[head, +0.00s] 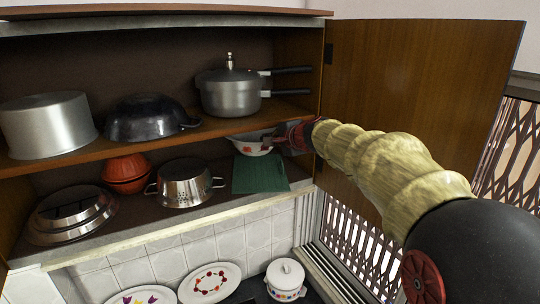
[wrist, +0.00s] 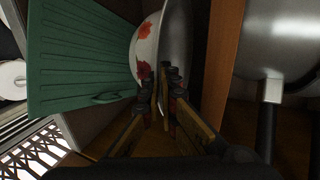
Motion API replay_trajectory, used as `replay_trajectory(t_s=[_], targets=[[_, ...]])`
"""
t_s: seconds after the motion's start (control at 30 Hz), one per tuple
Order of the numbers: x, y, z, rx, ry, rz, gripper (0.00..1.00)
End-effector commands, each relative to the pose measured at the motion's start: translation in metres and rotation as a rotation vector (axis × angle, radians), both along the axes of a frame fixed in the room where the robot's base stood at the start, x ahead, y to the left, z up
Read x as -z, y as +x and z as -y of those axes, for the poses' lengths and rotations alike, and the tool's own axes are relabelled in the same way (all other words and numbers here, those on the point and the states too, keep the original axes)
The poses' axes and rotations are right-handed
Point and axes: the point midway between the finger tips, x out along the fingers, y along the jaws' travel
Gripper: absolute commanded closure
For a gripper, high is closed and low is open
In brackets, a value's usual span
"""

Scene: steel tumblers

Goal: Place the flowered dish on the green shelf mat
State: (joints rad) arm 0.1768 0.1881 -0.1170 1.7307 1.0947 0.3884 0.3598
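The flowered dish (head: 250,147) is a white bowl with red flowers, under the middle board at the back of the green shelf mat (head: 262,178). My gripper (head: 298,136) reaches in from the right at its rim. In the wrist view, the dish (wrist: 148,45) shows its flowered side and grey inside, with its rim between the fingertips (wrist: 162,78); the fingers look shut on it. The mat (wrist: 80,60) is bare where it shows. I cannot tell whether the dish's base touches the mat.
A steel colander (head: 185,184) stands left of the mat, with orange bowls (head: 127,173) and steel dishes (head: 70,212) farther left. A pressure cooker (head: 232,92) sits on the board above. The open cabinet door (head: 420,90) is right of the shelf, behind my arm.

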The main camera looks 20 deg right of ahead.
Motion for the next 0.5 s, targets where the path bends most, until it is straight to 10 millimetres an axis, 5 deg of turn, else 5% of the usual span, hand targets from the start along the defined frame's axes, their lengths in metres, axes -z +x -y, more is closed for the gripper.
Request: replay_trajectory(t_s=[0.07, 0.5], targets=[[0.019, -0.003, -0.001, 0.0, 0.002, -0.005, 1.0], [0.066, -0.002, 0.0, 0.0, 0.002, -0.005, 1.0]])
